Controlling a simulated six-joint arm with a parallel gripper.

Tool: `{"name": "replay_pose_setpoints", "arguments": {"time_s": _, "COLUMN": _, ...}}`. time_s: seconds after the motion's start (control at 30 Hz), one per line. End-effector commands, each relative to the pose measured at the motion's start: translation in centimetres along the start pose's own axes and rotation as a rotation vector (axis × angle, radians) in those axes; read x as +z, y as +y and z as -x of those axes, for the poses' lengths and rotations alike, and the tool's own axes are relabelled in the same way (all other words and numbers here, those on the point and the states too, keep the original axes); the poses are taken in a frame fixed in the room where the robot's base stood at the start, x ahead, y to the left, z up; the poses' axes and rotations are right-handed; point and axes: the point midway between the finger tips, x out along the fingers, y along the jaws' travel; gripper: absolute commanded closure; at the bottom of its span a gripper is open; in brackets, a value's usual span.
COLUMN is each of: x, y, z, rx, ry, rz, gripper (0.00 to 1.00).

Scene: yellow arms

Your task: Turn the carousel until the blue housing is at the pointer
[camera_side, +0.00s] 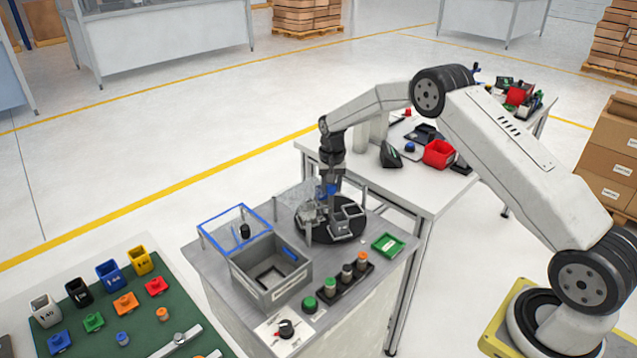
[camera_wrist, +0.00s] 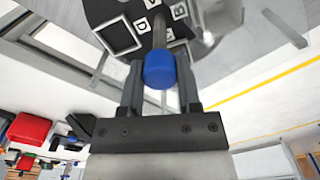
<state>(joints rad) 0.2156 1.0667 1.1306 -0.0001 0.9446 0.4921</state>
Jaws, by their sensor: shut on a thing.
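The carousel (camera_side: 318,236) is a dark round disc on the grey bench in the side view, with grey and clear square housings on it. In the wrist view part of the disc (camera_wrist: 97,12) shows at the top, with white lettered tags and a grey square housing (camera_wrist: 120,36). My gripper (camera_wrist: 160,66) is shut on a blue knob (camera_wrist: 160,72) on a grey post above the disc. In the side view my gripper (camera_side: 331,196) points down over the disc, with a blue patch beside it. I cannot tell whether that patch is the knob or the blue housing. I cannot make out the pointer.
A grey bin (camera_side: 268,296) and a blue-rimmed clear stand (camera_side: 207,240) are left of the carousel. A green tray (camera_side: 388,246) is at its right. Several buttons on a black strip (camera_side: 345,285) are in front. A white table (camera_side: 400,172) with tools is behind.

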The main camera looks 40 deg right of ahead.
Motion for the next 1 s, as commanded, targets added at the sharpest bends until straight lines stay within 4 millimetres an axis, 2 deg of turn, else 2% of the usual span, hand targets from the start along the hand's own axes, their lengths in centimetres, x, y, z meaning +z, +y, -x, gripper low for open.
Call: {"name": "replay_pose_setpoints", "arguments": {"time_s": 1.0, "x": -0.01, "y": -0.06, "z": 0.16, "rx": -0.002, "ry": 0.001, "rz": -0.507, "gripper": 1.00}}
